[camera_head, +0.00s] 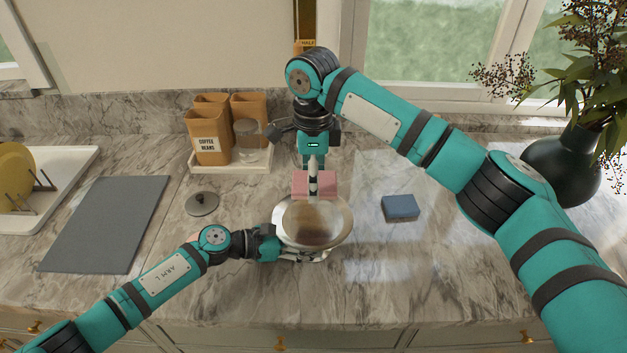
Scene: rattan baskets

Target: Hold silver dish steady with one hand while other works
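The silver dish (334,234) is a round, shiny bowl near the front middle of the counter, tilted with its brownish inside facing me. My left gripper (284,249) is at its lower left rim, with fingers along the near edge; it appears closed on the dish. My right gripper (314,178) points down from above at the dish's far rim. A pink sponge (299,185) is at its fingertips, just above the far rim. The gripper appears closed on the sponge, and its fingers partly cover it. I cannot tell whether the sponge touches the dish.
A blue sponge (401,208) lies to the right. A silver lid (202,204) and a grey mat (105,225) lie left. Canisters and a glass jar stand on a white tray (230,160) behind. A dark vase (560,170) stands far right; a dish rack (60,165) far left.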

